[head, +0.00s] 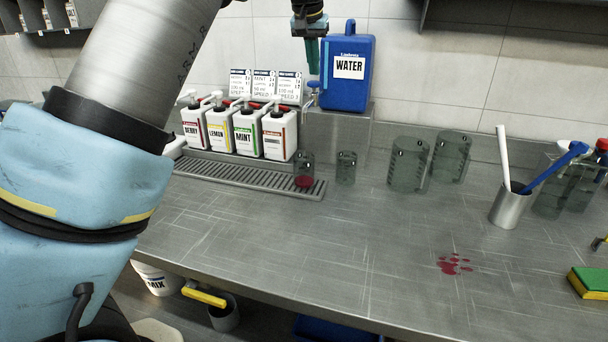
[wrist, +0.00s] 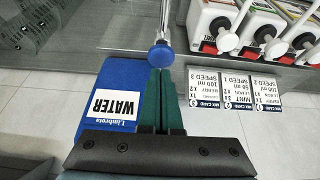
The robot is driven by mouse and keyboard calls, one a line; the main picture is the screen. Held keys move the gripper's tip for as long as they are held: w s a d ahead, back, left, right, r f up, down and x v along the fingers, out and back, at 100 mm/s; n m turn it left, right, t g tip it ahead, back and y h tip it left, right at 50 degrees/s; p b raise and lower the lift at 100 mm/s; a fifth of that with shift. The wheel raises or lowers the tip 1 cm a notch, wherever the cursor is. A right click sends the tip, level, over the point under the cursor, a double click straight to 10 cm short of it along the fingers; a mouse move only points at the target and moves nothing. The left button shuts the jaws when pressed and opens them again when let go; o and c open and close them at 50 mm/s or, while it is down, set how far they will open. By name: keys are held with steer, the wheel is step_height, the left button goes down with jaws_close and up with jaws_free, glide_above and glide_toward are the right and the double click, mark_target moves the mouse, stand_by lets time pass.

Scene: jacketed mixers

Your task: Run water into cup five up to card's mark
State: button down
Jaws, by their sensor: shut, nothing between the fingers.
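My gripper (head: 312,72) has dark green fingers, pointing down and shut with nothing between them, just above the tap of the blue water container (head: 359,88). In the wrist view, the fingers (wrist: 161,72) lie beside the round blue tap knob (wrist: 157,55), close to it; contact is unclear. A small clear cup (head: 304,163) with red liquid at its bottom stands at the right end of the drip grate, below the tap. Another small clear cup (head: 346,168) stands to its right. Cup numbers are unreadable here. Three mix cards (head: 265,85) stand against the wall.
Several pump bottles (head: 243,133) stand behind the drip grate (head: 240,173). Large clear jugs (head: 408,165) and a metal holder with tools (head: 508,208) stand to the right. A red spill (head: 454,264) marks the counter.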

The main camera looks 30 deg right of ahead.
steer(key=shift+f+b, duration=0.3)
steer(key=shift+f, duration=0.15)
stand_by(0.5)
steer(key=shift+f, duration=0.35)
steer(key=shift+f+b, duration=0.4)
steer(key=shift+b, duration=0.05)
steer(key=shift+f, duration=0.1)
stand_by(1.5)
step_height(320, 180, up, 7)
steer(key=p, duration=0.7)
steer(key=shift+r, duration=0.2)
steer(key=shift+f, duration=0.1)
